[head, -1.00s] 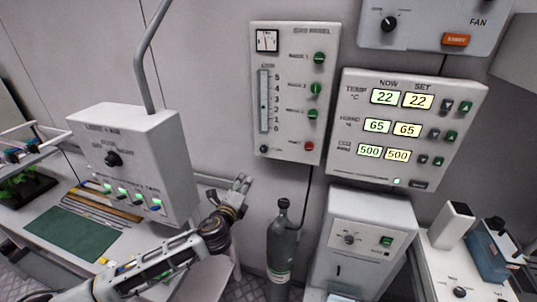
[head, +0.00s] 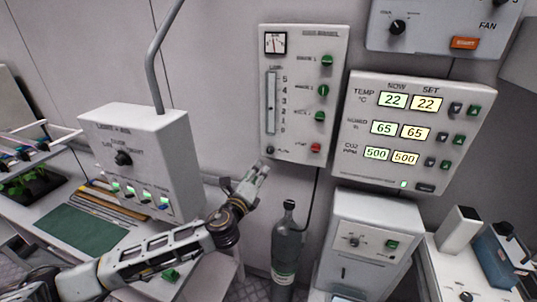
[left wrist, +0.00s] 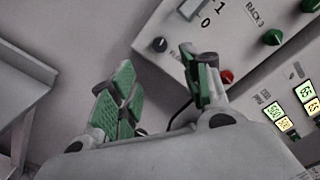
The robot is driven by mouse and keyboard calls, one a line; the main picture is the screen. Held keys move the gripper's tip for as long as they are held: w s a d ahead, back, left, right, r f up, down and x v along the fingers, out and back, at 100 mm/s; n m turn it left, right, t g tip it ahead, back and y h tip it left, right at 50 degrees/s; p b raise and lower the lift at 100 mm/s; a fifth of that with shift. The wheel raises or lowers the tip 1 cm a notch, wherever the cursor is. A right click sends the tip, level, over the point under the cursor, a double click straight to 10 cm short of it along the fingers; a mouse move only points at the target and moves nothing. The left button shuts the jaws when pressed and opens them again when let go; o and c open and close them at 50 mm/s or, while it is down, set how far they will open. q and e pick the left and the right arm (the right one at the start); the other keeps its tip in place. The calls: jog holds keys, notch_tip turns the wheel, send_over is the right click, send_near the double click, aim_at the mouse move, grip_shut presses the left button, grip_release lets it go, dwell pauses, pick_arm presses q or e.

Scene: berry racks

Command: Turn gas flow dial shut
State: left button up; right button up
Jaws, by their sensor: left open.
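The gas panel (head: 303,70) hangs on the wall, with a flow scale, several green knobs and a red button. A small dark dial (head: 270,150) sits at its lower left corner, under the scale. The dial also shows in the left wrist view (left wrist: 160,44), its label beside it too small to read surely. My left gripper (head: 258,171) is just below the dial, apart from it. In the left wrist view its green-padded fingers (left wrist: 166,82) are spread and empty, with the dial beyond the gap. My right gripper is in neither view.
A gas cylinder (head: 287,245) stands below the panel, with a hose running up. A grey control box (head: 137,150) is to the left and a climate display panel (head: 455,90) to the right. A white cabinet (head: 370,218) stands below that display. Bare wall surrounds the gripper.

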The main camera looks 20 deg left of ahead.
aim_at(270, 152)
pick_arm(q)
jog(key=shift+w+d+p, duration=0.2)
jog(key=shift+w+p, duration=1.1)
jog(key=shift+w, duration=5.2)
jog(key=c, duration=1)
jog(key=shift+c, duration=0.2)
jog(key=shift+f+n, duration=0.1)
jog(key=shift+n, duration=0.2)
